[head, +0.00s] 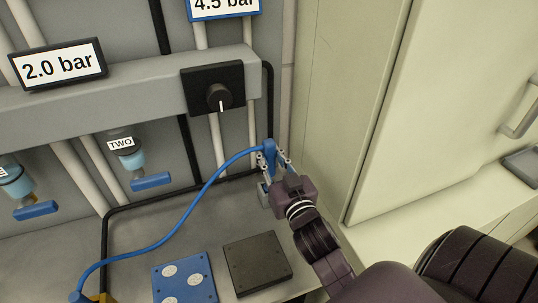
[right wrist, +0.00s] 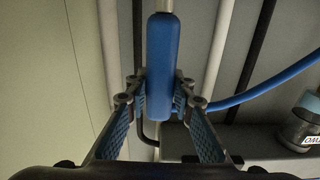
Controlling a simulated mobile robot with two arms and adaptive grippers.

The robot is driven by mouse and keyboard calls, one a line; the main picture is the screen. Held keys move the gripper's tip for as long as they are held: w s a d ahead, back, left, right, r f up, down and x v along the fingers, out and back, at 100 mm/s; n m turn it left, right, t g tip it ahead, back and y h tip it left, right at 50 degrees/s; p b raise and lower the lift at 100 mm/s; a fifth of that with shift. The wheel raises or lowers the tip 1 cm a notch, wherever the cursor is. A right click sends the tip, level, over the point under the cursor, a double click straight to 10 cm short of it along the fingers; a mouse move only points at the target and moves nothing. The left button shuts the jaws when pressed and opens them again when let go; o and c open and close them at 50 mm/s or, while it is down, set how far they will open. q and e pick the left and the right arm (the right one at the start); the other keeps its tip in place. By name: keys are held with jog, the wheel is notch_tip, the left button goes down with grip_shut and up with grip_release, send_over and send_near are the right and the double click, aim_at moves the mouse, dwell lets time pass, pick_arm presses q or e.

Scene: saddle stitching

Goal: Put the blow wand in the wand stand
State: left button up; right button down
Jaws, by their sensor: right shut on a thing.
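The blow wand (head: 270,148) is blue, with a blue hose (head: 203,197) running from it to the lower left. My right gripper (head: 273,164) is shut on the wand, near the back right corner of the bench. In the right wrist view the wand (right wrist: 163,58) stands upright between the two finger pads, with a pale metal tube at its top end. The wand stand cannot be made out for certain; the gripper hides part of the area behind it. My left gripper is not in view.
A black square plate (head: 257,264) and a blue plate with white discs (head: 184,279) lie on the bench. A black knob box (head: 213,88) and blue-handled valves (head: 151,181) are on the wall at left. A pale cabinet (head: 440,110) stands close at right.

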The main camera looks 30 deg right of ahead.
jog(key=c, duration=1.7)
grip_release()
jog(key=shift+f, duration=0.2)
jog(key=shift+o, duration=0.2)
jog(key=shift+r, duration=0.1)
jog(key=shift+r, duration=0.2)
jog(key=shift+s+a+f, duration=0.1)
jog(key=shift+s+f, duration=0.1)
jog(key=shift+s, duration=0.1)
jog(key=b+v, duration=0.1)
jog(key=v, duration=1)
jog(key=shift+s+r+b, duration=0.15)
jog(key=shift+b, duration=0.15)
